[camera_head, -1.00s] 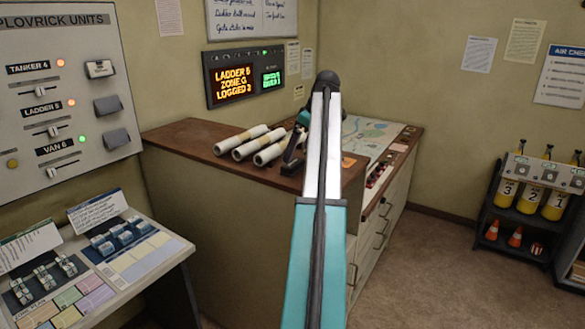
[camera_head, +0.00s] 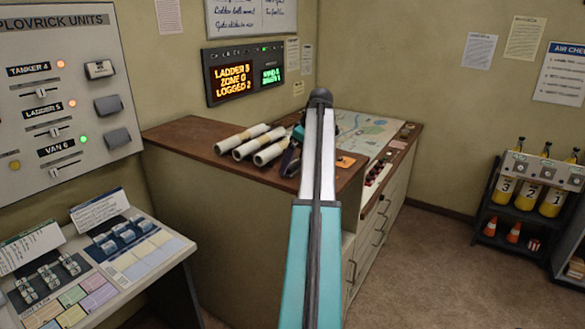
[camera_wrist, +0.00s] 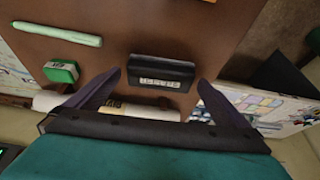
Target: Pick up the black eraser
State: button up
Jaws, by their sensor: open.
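The black eraser (camera_wrist: 161,73) lies on the brown counter top in the wrist view, a dark block with a pale lettered strip along one side. My gripper (camera_wrist: 160,80) is open, with one dark finger on each side of the eraser and a gap to it at both ends. In the head view my gripper (camera_head: 290,160) is low over the counter, beside the white rolls, partly behind my arm. I cannot make out the eraser in that view.
Several white paper rolls (camera_head: 258,143) lie on the brown counter (camera_head: 187,136) close to my gripper. A green block (camera_wrist: 62,71) and a pale green stick (camera_wrist: 57,34) lie left of the eraser. A map (camera_head: 360,130) covers the counter's far part.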

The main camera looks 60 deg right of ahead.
aim_at(295, 163)
jog(key=c, duration=1)
jog(key=shift+r, duration=0.1)
jog(key=shift+c, duration=0.2)
jog(key=shift+d+r+b, duration=0.1)
jog(key=shift+r+b, duration=0.8)
jog(key=shift+r, duration=0.2)
jog(key=shift+r+b, duration=0.3)
jog(key=shift+r, duration=0.25)
jog(key=s+d+r, duration=0.1)
jog(key=s+d, duration=0.9)
jog(key=s, duration=0.2)
jog(key=shift+r, duration=0.3)
jog(key=shift+d, duration=0.1)
